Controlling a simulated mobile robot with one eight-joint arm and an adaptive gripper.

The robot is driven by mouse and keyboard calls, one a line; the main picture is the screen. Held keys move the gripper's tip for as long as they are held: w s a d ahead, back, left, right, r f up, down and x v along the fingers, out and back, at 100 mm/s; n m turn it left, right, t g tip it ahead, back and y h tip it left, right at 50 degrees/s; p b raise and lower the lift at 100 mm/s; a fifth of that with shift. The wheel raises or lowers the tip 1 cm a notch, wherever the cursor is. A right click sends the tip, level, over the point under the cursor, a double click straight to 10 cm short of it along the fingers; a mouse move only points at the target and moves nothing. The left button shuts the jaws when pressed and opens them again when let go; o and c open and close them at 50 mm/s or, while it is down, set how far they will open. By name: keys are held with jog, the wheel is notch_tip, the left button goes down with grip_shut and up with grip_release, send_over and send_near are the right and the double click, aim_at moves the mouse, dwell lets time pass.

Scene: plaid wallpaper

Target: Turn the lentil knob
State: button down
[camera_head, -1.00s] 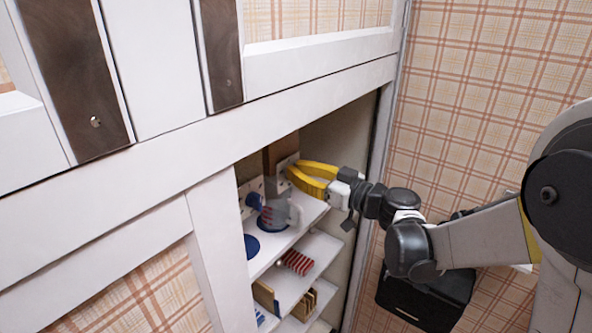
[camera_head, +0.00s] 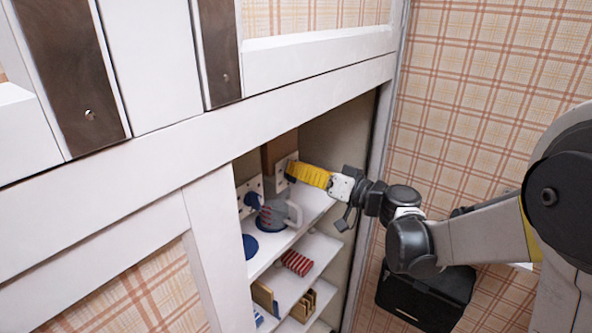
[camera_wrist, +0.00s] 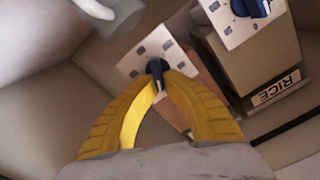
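A dark knob (camera_wrist: 157,68) sits on a white plate (camera_wrist: 130,66) on the front of a brown dispenser. No label shows on this dispenser, so I cannot read whether it is lentil. In the head view the plate and brown dispenser (camera_head: 276,153) are at the back of the upper shelf. My gripper (camera_head: 291,171) reaches in from the right. In the wrist view the yellow fingers (camera_wrist: 160,80) come together with their tips around the knob, which is partly hidden by them. They look shut on it.
A neighbouring dispenser labelled RICE (camera_wrist: 277,88) has its own blue knob (camera_head: 252,200). A grey mug (camera_head: 273,215) stands on the same shelf, close to my gripper. White cupboard framing (camera_head: 215,240) borders the opening. Lower shelves hold a red striped item (camera_head: 297,262) and wooden racks.

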jog(key=m, duration=0.6)
jog(key=shift+w+d+f+b, duration=0.15)
jog(key=shift+w+f+b, duration=0.15)
jog(key=shift+b, duration=0.1)
jog(key=shift+m, duration=0.4)
jog(key=c, duration=1.5)
grip_release()
jog(key=shift+s+d, duration=0.1)
jog(key=v, duration=1.1)
jog(key=shift+s+d, duration=0.25)
jog(key=shift+s, duration=0.05)
